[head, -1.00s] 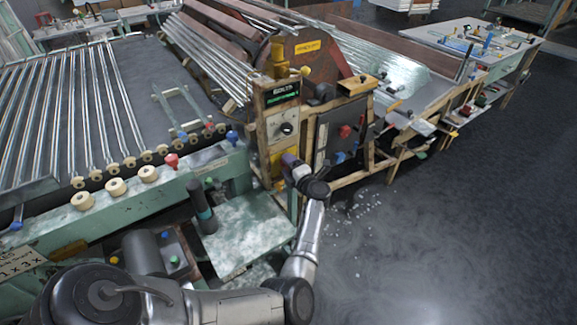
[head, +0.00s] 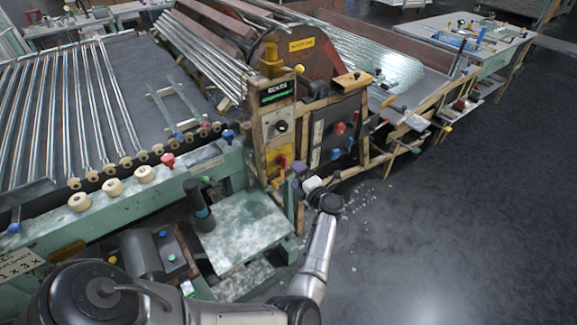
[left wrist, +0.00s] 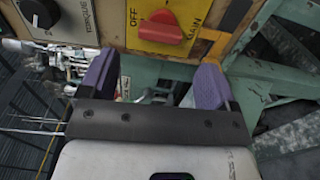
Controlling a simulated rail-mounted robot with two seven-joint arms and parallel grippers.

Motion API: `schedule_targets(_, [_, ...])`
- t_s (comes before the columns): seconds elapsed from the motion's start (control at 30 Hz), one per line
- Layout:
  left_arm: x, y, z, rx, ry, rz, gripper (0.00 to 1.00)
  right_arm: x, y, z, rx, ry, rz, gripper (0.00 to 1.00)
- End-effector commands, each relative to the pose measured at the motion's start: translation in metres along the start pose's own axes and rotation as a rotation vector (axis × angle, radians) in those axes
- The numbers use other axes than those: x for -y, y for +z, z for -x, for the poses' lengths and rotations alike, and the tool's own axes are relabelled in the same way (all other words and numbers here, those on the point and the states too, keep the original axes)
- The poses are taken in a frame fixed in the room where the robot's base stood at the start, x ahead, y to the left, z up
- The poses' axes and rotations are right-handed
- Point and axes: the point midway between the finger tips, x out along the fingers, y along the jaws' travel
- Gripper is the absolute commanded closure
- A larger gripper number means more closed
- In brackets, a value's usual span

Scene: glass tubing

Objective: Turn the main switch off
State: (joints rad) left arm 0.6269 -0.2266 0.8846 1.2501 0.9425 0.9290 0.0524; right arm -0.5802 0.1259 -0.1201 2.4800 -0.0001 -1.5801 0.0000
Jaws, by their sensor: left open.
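The main switch is a red knob (left wrist: 165,28) on a yellow plate (left wrist: 143,34) lettered OFF and MAIN, at the top of the left wrist view. In the head view the red knob (head: 281,161) shows low on the wooden-framed control post. My left gripper (left wrist: 155,82) has purple fingertips set wide apart, with nothing between them. In the head view the left gripper (head: 297,176) is just right of and below the switch, apart from it. The knob's exact setting is hard to read. My right gripper is not in view.
Above the switch are a black dial (head: 281,126) and a lit green display (head: 277,92). A dark panel (head: 333,142) with red and blue knobs stands to the right. A green bench (head: 243,232) lies below left. The floor (head: 450,220) at right is open.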

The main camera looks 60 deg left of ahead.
Motion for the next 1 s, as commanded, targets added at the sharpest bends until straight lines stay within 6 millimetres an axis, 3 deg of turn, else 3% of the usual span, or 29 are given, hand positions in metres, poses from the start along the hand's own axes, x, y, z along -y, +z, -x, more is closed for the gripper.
schedule_targets(0.2, [-0.001,0.000,0.038,0.002,-0.001,0.000,0.17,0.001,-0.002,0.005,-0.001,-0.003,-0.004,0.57])
schedule_targets(0.4, [0.000,0.000,0.057,0.001,-0.001,0.001,0.17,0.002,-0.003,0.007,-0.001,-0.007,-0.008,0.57])
schedule_targets(1.0, [0.000,0.000,0.064,0.000,0.000,0.001,0.17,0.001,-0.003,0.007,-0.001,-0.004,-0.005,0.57])
